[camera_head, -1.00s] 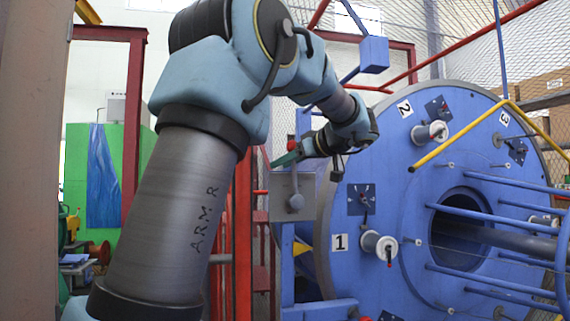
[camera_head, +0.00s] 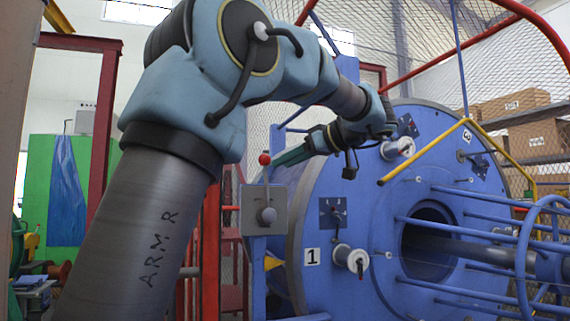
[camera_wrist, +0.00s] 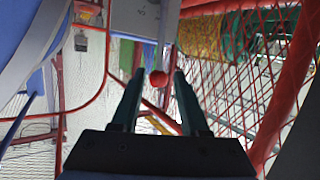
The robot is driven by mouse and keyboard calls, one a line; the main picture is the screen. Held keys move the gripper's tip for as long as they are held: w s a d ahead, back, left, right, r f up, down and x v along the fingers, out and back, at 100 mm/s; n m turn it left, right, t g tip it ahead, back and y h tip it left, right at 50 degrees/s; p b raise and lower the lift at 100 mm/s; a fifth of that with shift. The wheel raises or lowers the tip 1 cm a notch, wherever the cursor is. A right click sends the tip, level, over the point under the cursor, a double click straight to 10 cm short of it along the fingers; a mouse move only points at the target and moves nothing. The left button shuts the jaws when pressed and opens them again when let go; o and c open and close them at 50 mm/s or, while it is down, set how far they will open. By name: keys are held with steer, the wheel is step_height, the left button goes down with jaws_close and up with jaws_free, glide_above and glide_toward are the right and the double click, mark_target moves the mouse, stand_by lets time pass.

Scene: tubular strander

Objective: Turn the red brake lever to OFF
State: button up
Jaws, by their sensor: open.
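The red brake lever's round knob (camera_head: 265,159) stands upright above a grey box (camera_head: 250,208) on a blue post, left of the big blue drum. I cannot read any ON or OFF marking. My gripper (camera_head: 280,161) reaches left from the drum side, with its fingertips close to the right of the knob. In the wrist view my gripper (camera_wrist: 158,74) is open, and the red knob (camera_wrist: 158,78) appears between the two fingertips. I cannot tell whether it touches either finger or lies slightly beyond them.
The blue drum (camera_head: 375,235) with its face plate, marked 1, is close below and right of my arm. A yellow bar (camera_head: 425,150) and blue rails (camera_head: 470,225) stand at the right. Red posts (camera_head: 211,250) and mesh fencing (camera_wrist: 225,85) stand nearby.

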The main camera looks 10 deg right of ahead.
steer(key=shift+r+p, duration=0.15)
steer(key=shift+p, duration=0.15)
steer(key=shift+c, duration=1.2)
steer(key=shift+w+d+r+m+g+p, duration=0.15)
steer(key=shift+r+m+g+p, duration=0.2)
steer(key=shift+p, duration=0.35)
steer(key=shift+c, duration=0.8)
steer(key=p, duration=0.2)
steer(key=r+m+g+p, duration=0.1)
steer(key=p, duration=0.1)
steer(key=d+r+m+g+h+p, duration=0.1)
steer(key=p, duration=0.1)
steer(key=shift+w+d+r, duration=0.1)
steer(key=shift+w+r, duration=0.15)
jaws_close()
steer(key=d+r+m+g+h+p, duration=0.3)
steer(key=d+r+m+p, duration=0.15)
steer(key=p, duration=0.45)
steer(key=w+a+f+m+p, duration=0.1)
steer(key=w+a+f+p, duration=0.1)
steer(key=a+f, duration=0.5)
steer(key=shift+w+a+f+p, duration=0.35)
steer(key=shift+w+f, duration=0.55)
steer(key=shift+f, duration=0.25)
